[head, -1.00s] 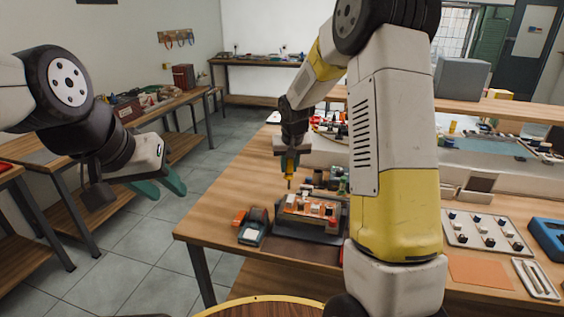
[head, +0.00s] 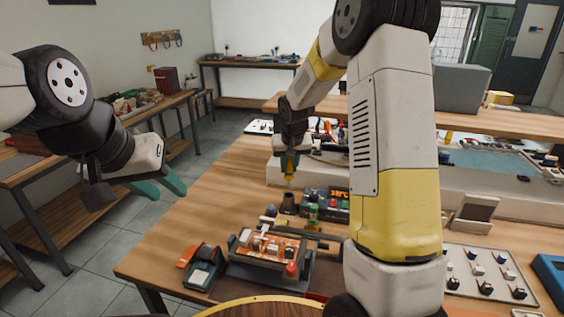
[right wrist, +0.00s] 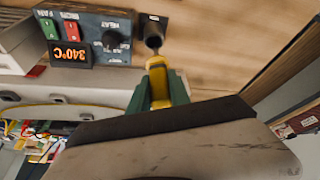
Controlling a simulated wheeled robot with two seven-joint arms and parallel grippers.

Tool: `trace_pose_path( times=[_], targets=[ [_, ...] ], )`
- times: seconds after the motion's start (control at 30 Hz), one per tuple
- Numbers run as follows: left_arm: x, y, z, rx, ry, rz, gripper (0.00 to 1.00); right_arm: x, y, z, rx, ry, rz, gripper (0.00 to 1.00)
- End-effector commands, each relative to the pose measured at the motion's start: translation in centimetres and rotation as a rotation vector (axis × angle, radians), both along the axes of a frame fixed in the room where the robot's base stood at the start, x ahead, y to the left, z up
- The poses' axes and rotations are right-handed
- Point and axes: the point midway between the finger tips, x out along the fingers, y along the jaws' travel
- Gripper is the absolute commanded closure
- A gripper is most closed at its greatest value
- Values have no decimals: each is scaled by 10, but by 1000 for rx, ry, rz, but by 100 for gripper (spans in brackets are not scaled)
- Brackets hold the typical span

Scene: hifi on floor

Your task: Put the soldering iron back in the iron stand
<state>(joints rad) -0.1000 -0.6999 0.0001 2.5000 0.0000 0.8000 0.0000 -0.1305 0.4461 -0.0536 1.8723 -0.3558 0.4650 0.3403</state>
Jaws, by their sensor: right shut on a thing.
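The soldering iron (head: 289,178), with a yellow handle, is in my right gripper (head: 289,164), its tip end pointing down. In the right wrist view the teal fingers of the right gripper (right wrist: 160,88) are shut on the yellow iron (right wrist: 157,68). The dark, cup-like iron stand (head: 288,203) is on the table, just below the iron in the head view. In the right wrist view the iron's end lies close to the stand's opening (right wrist: 153,40); whether they touch I cannot tell. My left gripper (head: 160,187) is open and empty, left of the table.
A soldering station (head: 340,200) with a lit display stands right of the stand. The table's left part (head: 210,205) is bare.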

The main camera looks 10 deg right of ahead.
Motion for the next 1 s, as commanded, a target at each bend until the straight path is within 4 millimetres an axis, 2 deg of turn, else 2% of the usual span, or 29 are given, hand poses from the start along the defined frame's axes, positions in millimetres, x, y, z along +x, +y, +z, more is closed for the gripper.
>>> trace_pose_path(
  times=[0.27,1.0],
  targets=[
    [0,0,0,0,0,0,64,0,0,-7,0,1,0,100],
    [0,0,0,0,0,0,64,0,0,-62,0,0,-1,100]
  ],
)
